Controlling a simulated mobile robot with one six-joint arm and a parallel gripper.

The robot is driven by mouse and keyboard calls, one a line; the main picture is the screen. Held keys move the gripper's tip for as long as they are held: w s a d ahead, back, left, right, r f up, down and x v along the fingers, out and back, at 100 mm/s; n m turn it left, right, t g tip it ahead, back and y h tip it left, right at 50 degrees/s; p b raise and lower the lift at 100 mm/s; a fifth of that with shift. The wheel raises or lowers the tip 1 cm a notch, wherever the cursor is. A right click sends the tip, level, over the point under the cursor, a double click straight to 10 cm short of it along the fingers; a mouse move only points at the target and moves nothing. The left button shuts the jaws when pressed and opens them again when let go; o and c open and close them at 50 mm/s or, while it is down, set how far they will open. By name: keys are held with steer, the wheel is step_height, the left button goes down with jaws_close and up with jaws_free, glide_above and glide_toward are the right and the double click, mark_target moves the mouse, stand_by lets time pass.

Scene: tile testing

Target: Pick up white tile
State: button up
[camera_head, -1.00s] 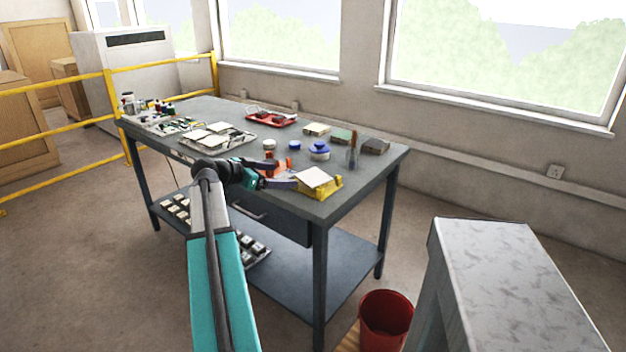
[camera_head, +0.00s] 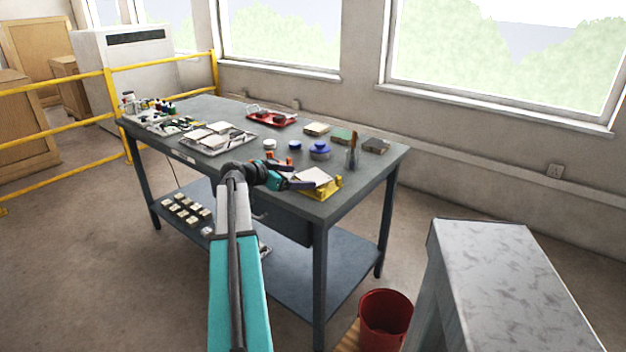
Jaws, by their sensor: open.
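A white tile (camera_head: 316,175) lies tilted on a yellow stand (camera_head: 331,189) at the near right part of the grey workbench (camera_head: 376,167). My gripper (camera_head: 303,178) is open at the left side of this tile, its dark fingers pointing right. One finger overlaps the tile's left edge in the picture. I cannot tell whether it touches the tile. More white tiles (camera_head: 206,137) lie in a metal tray at the left middle of the bench.
Blue-lidded jars (camera_head: 319,151), a cup with a brown-handled tool (camera_head: 352,152) and several blocks (camera_head: 341,137) stand behind the stand. A red tray (camera_head: 272,118) lies at the back. A red bucket (camera_head: 385,318) stands on the floor.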

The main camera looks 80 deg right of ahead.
mark_target(314, 177)
steer(key=shift+p+x, duration=0.7)
steer(key=shift+x, duration=1.95)
steer(key=shift+r, duration=0.1)
steer(key=shift+c, duration=0.5)
steer(key=c, duration=0.9)
steer(key=shift+r, duration=0.15)
